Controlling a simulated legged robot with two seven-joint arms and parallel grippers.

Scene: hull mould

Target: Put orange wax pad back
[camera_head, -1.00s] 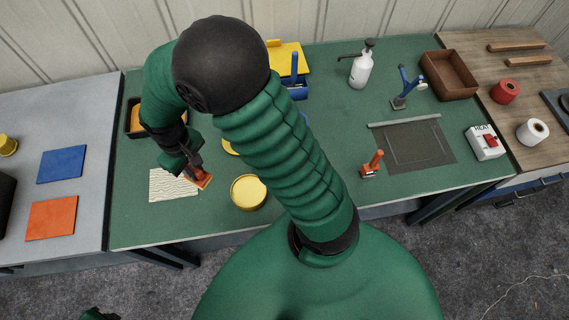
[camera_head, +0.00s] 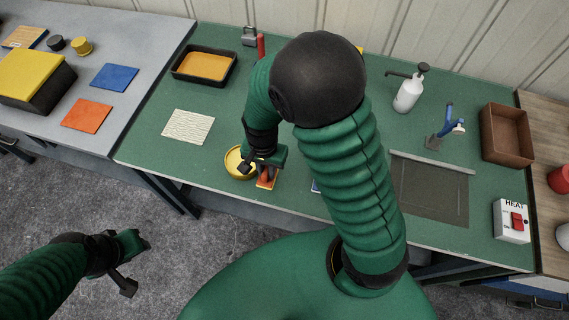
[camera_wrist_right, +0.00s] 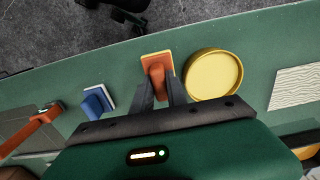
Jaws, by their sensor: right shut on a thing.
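The orange wax pad (camera_head: 267,180) has an orange grip and a pale yellowish edge. It also shows in the right wrist view (camera_wrist_right: 155,60). My right gripper (camera_head: 268,167) is shut on its grip and holds it near the front edge of the green bench, just right of the round yellow tin (camera_head: 232,161). In the right wrist view the tin (camera_wrist_right: 213,75) is beside the pad. I cannot tell whether the pad touches the bench. My left gripper (camera_head: 136,265) is low over the floor, away from the bench; its jaw opening is unclear.
A blue pad (camera_wrist_right: 95,102) and an orange-handled tool (camera_wrist_right: 46,116) stand along the bench. A white rippled sheet (camera_head: 188,126) and a black tray with orange contents (camera_head: 174,74) lie left. A white bottle (camera_head: 408,94), screen (camera_head: 430,190) and heat box (camera_head: 511,221) are right.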

